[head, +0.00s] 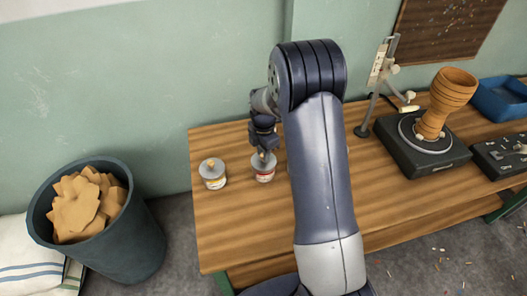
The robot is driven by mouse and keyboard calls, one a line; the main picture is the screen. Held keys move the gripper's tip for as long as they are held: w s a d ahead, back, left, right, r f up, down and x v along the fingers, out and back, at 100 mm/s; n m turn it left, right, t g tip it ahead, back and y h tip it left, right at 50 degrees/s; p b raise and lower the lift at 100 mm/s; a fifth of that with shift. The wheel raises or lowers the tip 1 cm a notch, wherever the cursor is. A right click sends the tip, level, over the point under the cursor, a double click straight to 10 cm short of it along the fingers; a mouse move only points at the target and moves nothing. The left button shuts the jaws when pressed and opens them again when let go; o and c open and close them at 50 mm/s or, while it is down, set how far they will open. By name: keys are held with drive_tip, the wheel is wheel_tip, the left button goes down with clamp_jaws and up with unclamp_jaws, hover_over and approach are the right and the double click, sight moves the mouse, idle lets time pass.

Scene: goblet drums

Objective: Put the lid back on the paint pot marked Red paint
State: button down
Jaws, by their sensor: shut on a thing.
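A small white paint pot with a red band on its label (264,174) stands on the wooden bench near its left end. The writing on it is too small to read. A grey lid (257,161) is at the pot's mouth. My gripper (263,152) points down over this pot and is shut on the lid's knob, which it mostly hides. I cannot tell whether the lid rests fully on the rim or is slightly above it.
A second pot (214,182) with a yellowish label and grey lid stands left of it. The bench (235,225) is clear in front. A black turntable (425,150) bears an orange goblet drum (446,95). A bin (125,245) stands left on the floor.

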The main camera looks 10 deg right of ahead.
idle(0.4)
drive_tip(key=c, duration=1.2)
unclamp_jaws()
drive_tip(key=shift+o, duration=0.6)
drive_tip(key=o, duration=0.4)
drive_tip(key=shift+r+p, duration=2.3)
drive_tip(key=shift+r, duration=1.2)
drive_tip(key=shift+c, duration=0.2)
